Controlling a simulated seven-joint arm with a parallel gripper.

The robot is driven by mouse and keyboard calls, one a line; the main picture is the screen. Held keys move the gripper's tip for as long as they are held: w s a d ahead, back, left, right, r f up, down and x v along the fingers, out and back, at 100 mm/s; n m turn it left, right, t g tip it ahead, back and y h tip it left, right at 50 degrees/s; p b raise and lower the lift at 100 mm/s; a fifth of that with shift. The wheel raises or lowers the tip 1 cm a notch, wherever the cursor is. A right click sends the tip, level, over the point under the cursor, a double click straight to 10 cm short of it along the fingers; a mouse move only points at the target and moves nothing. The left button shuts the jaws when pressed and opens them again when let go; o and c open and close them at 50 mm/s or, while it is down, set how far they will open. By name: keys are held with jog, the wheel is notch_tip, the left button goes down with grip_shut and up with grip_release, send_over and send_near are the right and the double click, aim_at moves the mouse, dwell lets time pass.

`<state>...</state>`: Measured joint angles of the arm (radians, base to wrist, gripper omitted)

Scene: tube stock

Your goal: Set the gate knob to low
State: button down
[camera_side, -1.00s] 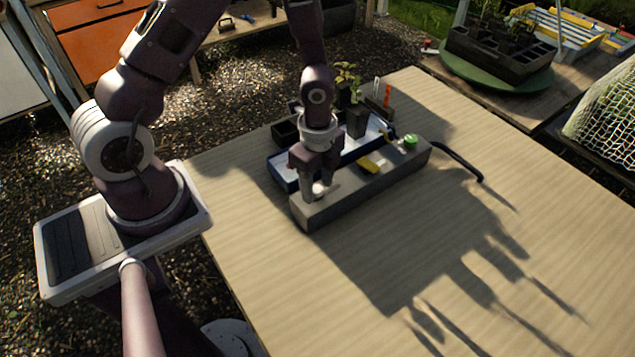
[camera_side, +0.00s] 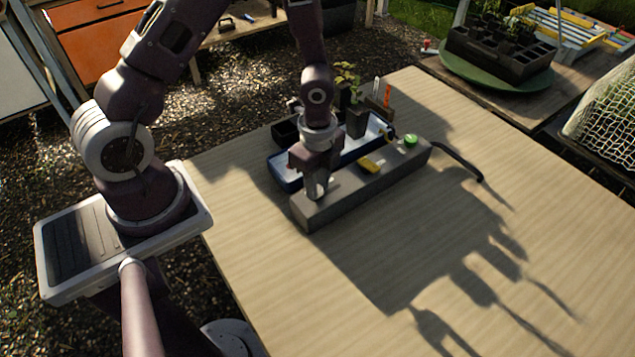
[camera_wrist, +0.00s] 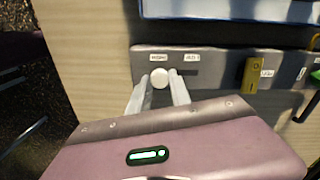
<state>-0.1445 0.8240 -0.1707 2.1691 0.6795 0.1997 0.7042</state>
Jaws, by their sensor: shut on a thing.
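The gate knob (camera_wrist: 160,78) is a round pale knob near the left end of a long grey control box (camera_side: 340,203). In the wrist view it sits between the two pale fingers of my gripper (camera_wrist: 158,86), which is shut on it. The side view also shows my gripper (camera_side: 317,191) down on that end of the box, with the knob mostly hidden by the fingers. Two small white labels (camera_wrist: 158,58) stand above the knob, too blurred to read. I cannot tell the knob's setting.
A yellow switch (camera_side: 371,165) and a green button (camera_side: 411,140) sit farther along the box. A black cable (camera_side: 465,165) leaves its far end. A blue-rimmed tray (camera_side: 286,178) and potted plants (camera_side: 347,78) stand behind. The front of the wooden table (camera_side: 500,290) is clear.

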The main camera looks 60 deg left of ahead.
dwell(0.7)
jog(key=shift+w+r, duration=0.1)
jog(key=shift+w, duration=2.7)
jog(key=c, duration=1.2)
grip_release()
jog(key=shift+o, duration=0.2)
notch_tip(320, 180, up, 7)
jog(key=shift+r, duration=0.1)
